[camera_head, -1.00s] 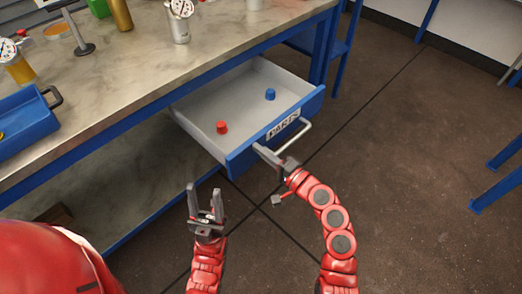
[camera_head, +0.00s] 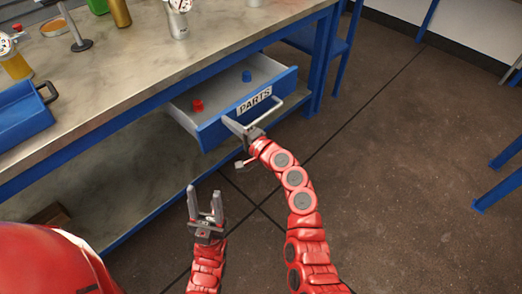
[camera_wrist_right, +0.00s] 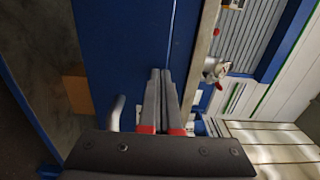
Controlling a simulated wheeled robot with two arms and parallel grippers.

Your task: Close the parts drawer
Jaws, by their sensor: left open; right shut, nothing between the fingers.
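The parts drawer (camera_head: 213,131) has a blue front with a PARTS label (camera_head: 254,100) and a pale bar handle (camera_head: 266,112). My left gripper (camera_head: 205,196) is open and empty, below the drawer, over the floor.
The workbench top (camera_head: 120,65) holds a blue tray (camera_head: 22,118) at the left and several vessels, including a silver one with a gauge (camera_head: 177,20). A lower shelf (camera_head: 120,170) runs under the bench. The floor to the right (camera_head: 390,180) is clear.

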